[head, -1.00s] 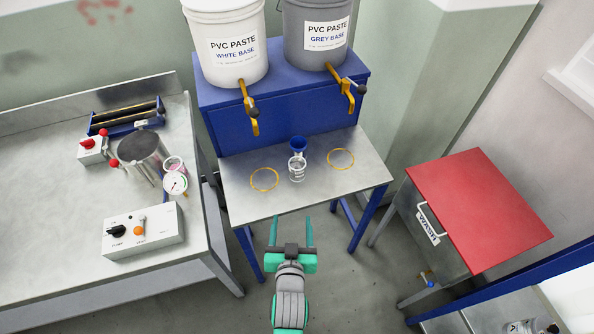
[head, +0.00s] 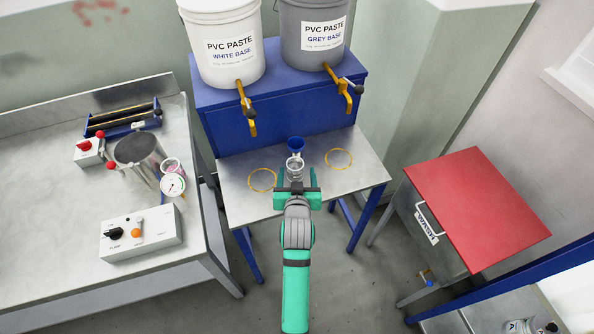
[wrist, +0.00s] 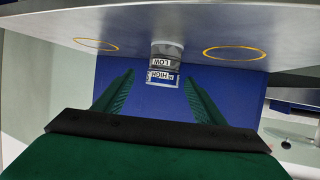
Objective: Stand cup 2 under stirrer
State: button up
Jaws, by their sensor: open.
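A clear cup (head: 295,170) stands on the small metal table in front of the paste buckets. No number shows on it, so I cannot tell if it is cup 2. In the wrist view the cup (wrist: 164,66) carries LOW and HIGH marks and appears inverted, beyond and between the fingers. My gripper (head: 298,180) is open and empty, its fingers pointing at the cup from the near side, apparently not touching it. Another small cup (head: 172,166) with pink contents is on the left bench, partly hidden by a dial gauge. I cannot pick out the stirrer for certain.
Yellow rings (head: 262,180) and (head: 338,158) mark the table (head: 233,200) either side. Brass taps (head: 249,112) hang over its back. The left bench holds a control box (head: 142,233).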

aim_at(295, 162)
jog(key=w, duration=0.2)
jog(key=w+a+f, duration=0.1)
jog(key=shift+w+f, duration=0.1)
jog(key=shift+w, duration=0.2)
jog(key=shift+w+d+f, duration=0.2)
jog(key=shift+w+f, duration=0.1)
jog(key=shift+w, duration=0.35)
jog(key=shift+c, duration=0.3)
jog(key=c, duration=1.2)
jog(key=shift+r, duration=0.1)
jog(key=shift+c, duration=0.2)
